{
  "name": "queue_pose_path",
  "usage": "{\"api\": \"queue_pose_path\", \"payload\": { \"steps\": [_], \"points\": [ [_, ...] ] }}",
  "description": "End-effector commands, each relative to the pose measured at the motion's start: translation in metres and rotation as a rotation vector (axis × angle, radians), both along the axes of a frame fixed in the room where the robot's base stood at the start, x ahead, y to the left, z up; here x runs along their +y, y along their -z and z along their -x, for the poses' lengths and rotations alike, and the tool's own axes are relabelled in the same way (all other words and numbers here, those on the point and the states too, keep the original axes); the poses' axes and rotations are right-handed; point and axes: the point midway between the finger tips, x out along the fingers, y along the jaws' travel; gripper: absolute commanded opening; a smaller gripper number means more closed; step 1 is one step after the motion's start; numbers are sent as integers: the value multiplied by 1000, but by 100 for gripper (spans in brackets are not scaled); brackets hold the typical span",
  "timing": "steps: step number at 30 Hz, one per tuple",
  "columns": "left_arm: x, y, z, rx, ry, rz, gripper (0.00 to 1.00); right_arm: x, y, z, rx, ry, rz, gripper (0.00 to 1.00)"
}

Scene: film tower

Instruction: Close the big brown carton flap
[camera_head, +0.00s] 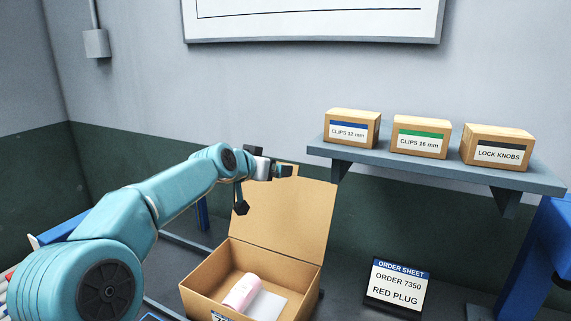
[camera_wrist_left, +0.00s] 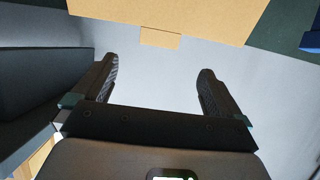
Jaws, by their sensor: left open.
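The big brown carton (camera_head: 205,291) stands on the bench in the lower middle of the head view. Its flap (camera_head: 288,215) stands up at the back edge, leaning slightly back, so the carton is open. A pink cylinder (camera_head: 241,292) and a pale sheet (camera_head: 266,305) lie inside. My left gripper (camera_head: 288,171) is at the flap's top edge in the head view; whether it touches cannot be told. In the left wrist view the gripper (camera_wrist_left: 158,85) is open with nothing between its fingers, and the flap (camera_wrist_left: 205,12) with its small tab lies beyond the fingertips. My right gripper is not seen.
A wall shelf (camera_head: 440,166) with small boxes, CLIPS 12 mm (camera_head: 352,128), CLIPS 16 mm (camera_head: 420,136) and LOCK KNOBS (camera_head: 497,147), is right of the flap. An order sheet stand (camera_head: 397,286) stands right of the carton. Blue structures stand at the far right.

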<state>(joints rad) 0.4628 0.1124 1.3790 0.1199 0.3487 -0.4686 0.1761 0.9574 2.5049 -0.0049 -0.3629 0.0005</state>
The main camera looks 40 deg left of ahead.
Motion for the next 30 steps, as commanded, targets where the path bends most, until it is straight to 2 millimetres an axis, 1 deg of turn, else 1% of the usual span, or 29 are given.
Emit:
{"api": "queue_pose_path", "payload": {
  "steps": [1, 6, 9, 12, 15, 18, 27, 29, 30],
  "points": [
    [4, 3, -12, 4, 1, 1, 100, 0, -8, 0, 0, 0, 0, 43],
    [15, 18, -48, 4, 0, 0, 100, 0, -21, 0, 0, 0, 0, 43],
    [21, 26, -67, 3, 0, 2, 100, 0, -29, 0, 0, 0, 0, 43],
    [26, 32, -82, 2, 0, 0, 100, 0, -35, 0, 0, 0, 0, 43],
    [29, 37, -92, 1, 0, -1, 100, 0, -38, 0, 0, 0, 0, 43],
    [31, 40, -98, 1, 0, -1, 100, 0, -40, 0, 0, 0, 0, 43],
    [32, 42, -100, 0, 0, -1, 100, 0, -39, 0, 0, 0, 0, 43],
    [32, 42, -100, 0, 0, -1, 80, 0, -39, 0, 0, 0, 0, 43],
    [32, 42, -100, 0, 0, -1, 67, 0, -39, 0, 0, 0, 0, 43]
  ]
}}
